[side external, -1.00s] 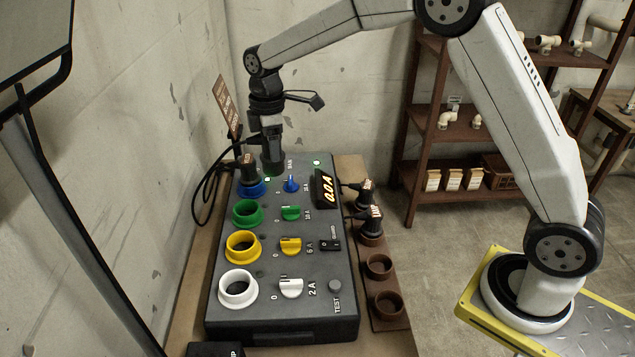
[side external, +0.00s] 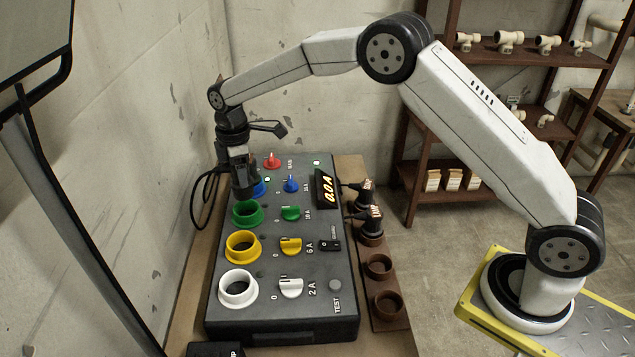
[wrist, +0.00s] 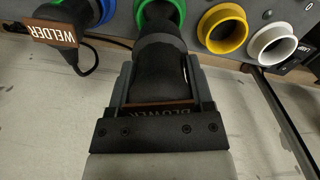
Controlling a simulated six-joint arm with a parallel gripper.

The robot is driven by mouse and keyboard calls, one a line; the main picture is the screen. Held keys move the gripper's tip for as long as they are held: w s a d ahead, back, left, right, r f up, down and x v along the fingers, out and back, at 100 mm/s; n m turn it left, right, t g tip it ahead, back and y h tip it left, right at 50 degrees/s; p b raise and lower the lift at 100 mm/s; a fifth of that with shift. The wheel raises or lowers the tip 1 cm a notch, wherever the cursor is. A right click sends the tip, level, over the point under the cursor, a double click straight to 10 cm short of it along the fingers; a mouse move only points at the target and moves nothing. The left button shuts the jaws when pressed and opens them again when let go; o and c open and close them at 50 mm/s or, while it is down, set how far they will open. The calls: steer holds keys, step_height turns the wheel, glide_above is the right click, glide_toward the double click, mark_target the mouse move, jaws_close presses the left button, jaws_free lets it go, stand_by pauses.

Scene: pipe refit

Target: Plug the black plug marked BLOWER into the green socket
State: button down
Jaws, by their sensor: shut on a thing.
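My gripper (side external: 241,176) is shut on the black BLOWER plug (wrist: 160,55); its label is partly hidden by the jaws in the wrist view. The green socket (side external: 240,222) is an open ring on the panel, and its rim (wrist: 181,9) also shows at the top of the wrist view. In the side view, the plug's lower end is just behind and above the green ring, whose opening still shows. In the wrist view the plug overlaps the ring. The exact gap is hidden.
A plug marked WELDER (wrist: 55,32) stands beside the held plug, at the blue socket (side external: 259,188). Yellow (side external: 231,252) and white (side external: 226,292) sockets are empty. Knobs and a lit display (side external: 327,189) sit on the panel. Two plugs stand in the brown rack (side external: 388,323).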

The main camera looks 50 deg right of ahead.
mark_target(244, 196)
steer(key=shift+f, duration=0.2)
steer(key=shift+f, duration=1.35)
steer(key=shift+f, duration=2.05)
stand_by(2.8)
jaws_free()
steer(key=shift+r, duration=0.15)
